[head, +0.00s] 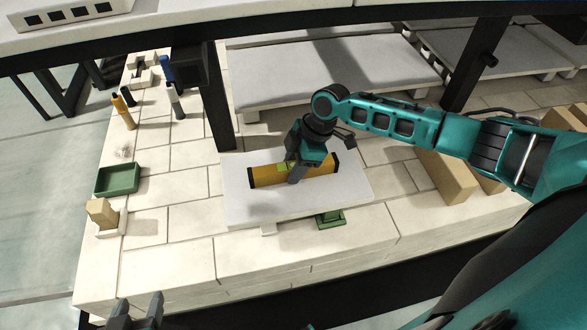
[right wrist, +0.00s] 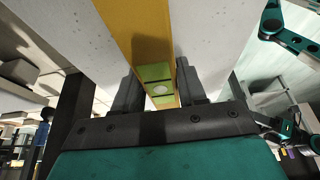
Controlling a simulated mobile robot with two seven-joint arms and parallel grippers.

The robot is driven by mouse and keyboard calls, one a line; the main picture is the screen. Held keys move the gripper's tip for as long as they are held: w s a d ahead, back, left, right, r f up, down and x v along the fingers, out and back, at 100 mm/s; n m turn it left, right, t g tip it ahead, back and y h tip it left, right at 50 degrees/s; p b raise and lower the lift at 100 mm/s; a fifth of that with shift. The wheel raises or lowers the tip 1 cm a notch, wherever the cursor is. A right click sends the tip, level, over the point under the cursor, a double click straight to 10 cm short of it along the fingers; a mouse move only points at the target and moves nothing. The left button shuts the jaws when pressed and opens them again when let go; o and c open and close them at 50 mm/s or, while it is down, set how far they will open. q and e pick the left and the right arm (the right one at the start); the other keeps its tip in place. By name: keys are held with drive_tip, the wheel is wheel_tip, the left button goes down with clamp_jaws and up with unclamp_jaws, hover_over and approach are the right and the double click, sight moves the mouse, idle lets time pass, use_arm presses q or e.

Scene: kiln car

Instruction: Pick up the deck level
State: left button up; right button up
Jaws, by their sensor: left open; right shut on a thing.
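The deck level (head: 265,176) is a yellow bar with black ends and a green vial window. It lies lengthwise over a pale grey slab (head: 345,195) in the head view; I cannot tell whether it touches the slab. My right gripper (head: 298,170) is shut across its middle from above. In the right wrist view, the fingers (right wrist: 160,92) sit on both sides of the level (right wrist: 150,35), beside its green vial. My left gripper (head: 139,304) is open and empty at the bottom left, in front of the brick deck; only its fingertips show.
A green tray (head: 118,179), a tan block (head: 102,213) and upright tools (head: 124,112) stand on the left. A dark post (head: 217,105) rises behind the slab. A small green object (head: 330,219) lies at its front edge. Tan bricks (head: 447,178) are on the right.

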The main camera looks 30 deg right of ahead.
drive_tip(key=c, duration=0.6)
clamp_jaws()
drive_tip(key=shift+r, duration=0.15)
